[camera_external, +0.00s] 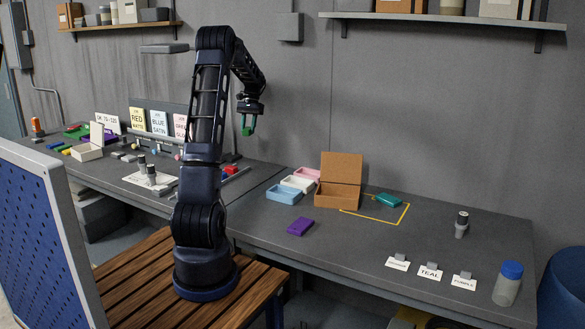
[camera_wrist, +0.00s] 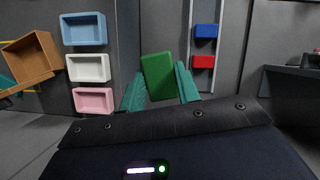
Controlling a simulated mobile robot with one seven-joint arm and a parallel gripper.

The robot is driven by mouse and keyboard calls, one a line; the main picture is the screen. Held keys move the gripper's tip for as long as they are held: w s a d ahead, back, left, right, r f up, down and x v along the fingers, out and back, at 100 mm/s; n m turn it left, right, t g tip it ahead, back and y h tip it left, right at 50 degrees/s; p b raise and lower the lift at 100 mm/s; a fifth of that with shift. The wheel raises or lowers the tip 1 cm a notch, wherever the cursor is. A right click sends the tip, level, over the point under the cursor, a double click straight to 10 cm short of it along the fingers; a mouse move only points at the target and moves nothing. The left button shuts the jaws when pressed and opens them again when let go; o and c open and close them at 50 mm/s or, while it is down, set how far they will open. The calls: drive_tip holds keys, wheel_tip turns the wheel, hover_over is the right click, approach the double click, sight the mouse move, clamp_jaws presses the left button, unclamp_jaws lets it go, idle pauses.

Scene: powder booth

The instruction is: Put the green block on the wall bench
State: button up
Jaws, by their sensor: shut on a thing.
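The green block (camera_wrist: 158,75) is held between the two teal fingers of my gripper (camera_wrist: 160,88) in the wrist view. In the external view my gripper (camera_external: 248,122) hangs high in front of the wall, well above the bench tops, with the block small and partly hidden at its fingers. Grey benches run along the wall: a right one (camera_external: 345,245) and a left one (camera_external: 240,190). I cannot tell from the pictures which is called the wall bench.
An open cardboard box (camera_external: 338,180), pink, white and blue trays (camera_external: 290,195), a purple block (camera_external: 300,226) and a teal block (camera_external: 389,200) are on the right bench. Name cards (camera_external: 430,272) and a blue-capped bottle (camera_external: 508,284) stand near its front. Its middle is clear.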

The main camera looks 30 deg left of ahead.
drive_tip(key=s+a+f+n+h, duration=0.15)
drive_tip(key=s+a, duration=0.35)
drive_tip(key=a, duration=0.6)
drive_tip(key=s+a+n, duration=0.3)
drive_tip(key=s+a, duration=0.1)
drive_tip(key=a, duration=0.8)
drive_tip(key=r+n+t+h, duration=0.15)
drive_tip(key=n+t, duration=0.25)
drive_tip(key=n, duration=0.5)
hover_over(160, 166)
drive_tip(key=a, duration=0.1)
drive_tip(key=shift+n+h, duration=0.25)
drive_tip(key=shift+h, duration=0.05)
drive_tip(key=f, duration=2)
drive_tip(key=shift+a+f, duration=0.15)
drive_tip(key=shift+a, duration=0.1)
drive_tip(key=shift+f, duration=0.1)
drive_tip(key=o, duration=1)
drive_tip(key=shift+o, duration=0.2)
drive_tip(key=v, duration=1.2)
drive_tip(key=shift+w+d, duration=0.1)
drive_tip(key=shift+w, duration=0.1)
